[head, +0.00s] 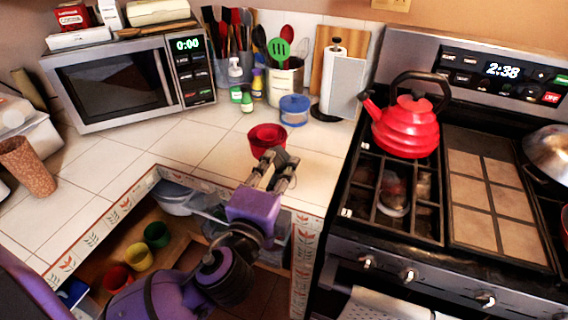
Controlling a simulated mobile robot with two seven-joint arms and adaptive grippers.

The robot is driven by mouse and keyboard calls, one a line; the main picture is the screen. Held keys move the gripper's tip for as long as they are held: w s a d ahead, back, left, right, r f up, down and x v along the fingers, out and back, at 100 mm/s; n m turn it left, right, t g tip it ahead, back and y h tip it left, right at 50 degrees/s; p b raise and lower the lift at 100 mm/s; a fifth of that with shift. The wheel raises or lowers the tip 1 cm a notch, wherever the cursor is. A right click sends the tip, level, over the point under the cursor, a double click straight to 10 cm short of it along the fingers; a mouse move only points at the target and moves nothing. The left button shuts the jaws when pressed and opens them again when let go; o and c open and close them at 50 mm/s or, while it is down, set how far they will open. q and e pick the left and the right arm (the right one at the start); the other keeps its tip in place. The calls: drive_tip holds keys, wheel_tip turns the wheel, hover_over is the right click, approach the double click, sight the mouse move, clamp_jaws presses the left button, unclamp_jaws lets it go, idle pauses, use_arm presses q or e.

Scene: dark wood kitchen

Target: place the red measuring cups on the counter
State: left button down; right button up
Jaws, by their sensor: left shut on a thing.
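A red measuring cup (267,137) is at the tiled counter (215,160), near its front edge left of the stove. My left gripper (276,160) reaches up to it from below and is shut on its near side. I cannot tell whether the cup's base touches the tiles. Another red cup (118,279) sits in the open drawer (178,247) below the counter, at the lower left, beside a yellow cup (138,257) and a green cup (157,234). My right gripper is not in view.
The stove (440,200) with a red kettle (405,125) is on the right. The counter's middle is clear.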

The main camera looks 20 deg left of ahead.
use_arm(q)
drive_tip(key=w+f, duration=0.2)
drive_tip(key=w, duration=0.1)
drive_tip(key=w+d+f, duration=0.1)
drive_tip(key=w+f, duration=0.2)
drive_tip(key=w+d+f, duration=0.1)
drive_tip(key=w+f, duration=0.1)
drive_tip(key=w, duration=0.2)
drive_tip(key=shift+d+f+b, duration=0.15)
drive_tip(key=shift+f+b, duration=0.1)
drive_tip(key=shift+b, duration=0.15)
drive_tip(key=shift+w+d+f, duration=0.1)
drive_tip(key=shift+w+f, duration=0.35)
drive_tip(key=shift+w, duration=0.05)
drive_tip(key=f, duration=0.3)
drive_tip(key=shift+w, duration=0.25)
drive_tip(key=shift+f, duration=0.25)
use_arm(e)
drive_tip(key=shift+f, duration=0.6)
use_arm(q)
drive_tip(key=shift+f+b, duration=0.2)
drive_tip(key=shift+b, duration=0.15)
drive_tip(key=c, duration=1.8)
unclamp_jaws()
drive_tip(key=shift+c, duration=0.2)
drive_tip(key=shift+o, duration=0.4)
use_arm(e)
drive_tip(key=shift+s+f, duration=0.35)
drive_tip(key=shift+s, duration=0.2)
